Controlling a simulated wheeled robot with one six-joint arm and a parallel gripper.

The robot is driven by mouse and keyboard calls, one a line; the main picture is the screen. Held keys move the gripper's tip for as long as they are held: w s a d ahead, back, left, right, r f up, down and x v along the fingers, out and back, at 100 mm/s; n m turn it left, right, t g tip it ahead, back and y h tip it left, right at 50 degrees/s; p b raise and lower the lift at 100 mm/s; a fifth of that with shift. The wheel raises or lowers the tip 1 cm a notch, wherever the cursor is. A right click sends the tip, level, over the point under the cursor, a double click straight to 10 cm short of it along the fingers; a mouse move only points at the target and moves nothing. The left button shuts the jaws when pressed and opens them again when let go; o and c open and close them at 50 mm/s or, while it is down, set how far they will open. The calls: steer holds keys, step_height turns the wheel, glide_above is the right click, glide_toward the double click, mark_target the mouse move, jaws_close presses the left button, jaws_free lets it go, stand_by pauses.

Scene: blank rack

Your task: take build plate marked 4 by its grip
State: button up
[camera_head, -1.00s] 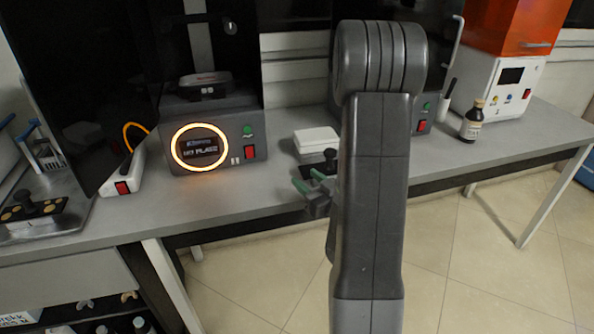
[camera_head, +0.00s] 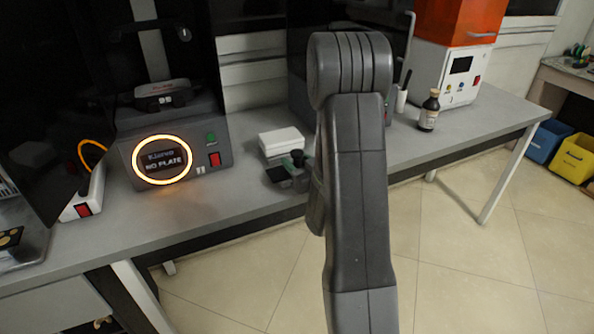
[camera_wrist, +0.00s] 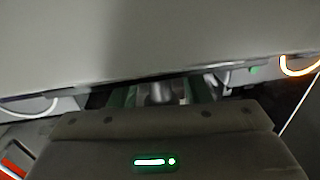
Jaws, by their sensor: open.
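A small dark plate with an upright knob-like grip (camera_head: 298,158) is at the bench's front edge, partly behind my arm; no number is readable on it. My gripper (camera_head: 279,174) shows only in part at this spot, with a green fingertip pad visible and the rest hidden by my arm. In the wrist view my gripper (camera_wrist: 159,96) is open, its green-edged fingers on either side of a grey rounded shape, perhaps the grip. I cannot tell whether they touch it. A large grey surface covers the top of that view.
A printer with a glowing ring (camera_head: 162,158) reads "NO PLATE". A brown bottle (camera_head: 429,110) and an orange-topped machine (camera_head: 447,72) stand to the right. The bench front (camera_head: 215,205) is clear.

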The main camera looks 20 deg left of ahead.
steer(key=shift+c, duration=0.3)
jaws_close()
